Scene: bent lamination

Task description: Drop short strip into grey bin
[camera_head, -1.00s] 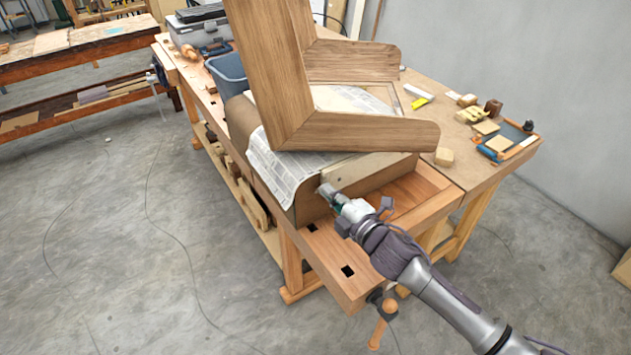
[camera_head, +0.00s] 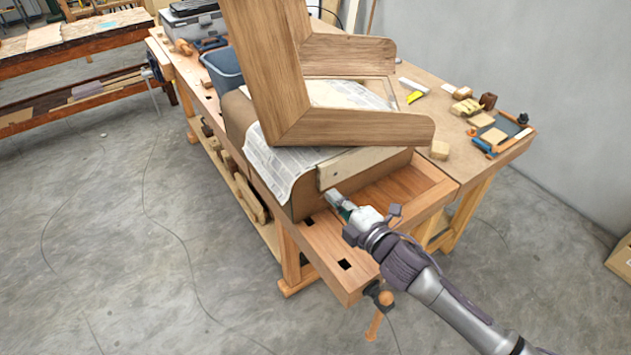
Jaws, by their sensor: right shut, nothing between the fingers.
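The grey bin (camera_head: 222,74), blue-grey and open-topped, stands on the workbench behind the covered block, partly hidden by the wooden frame. A pale, flat wooden strip (camera_head: 362,165) lies along the front top edge of the block; I cannot tell for sure that it is the short strip. My right gripper (camera_head: 333,197) is shut and empty, just below and in front of the strip's left end, apart from it. My left gripper is out of view. The bin's inside is mostly hidden.
A large angled wooden frame (camera_head: 350,128) rests over newspaper (camera_head: 283,165) on the brown block (camera_head: 305,200), between my right gripper and the bin. Small wooden blocks (camera_head: 440,150) and a blue tray (camera_head: 512,127) lie on the right of the workbench (camera_head: 325,240).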

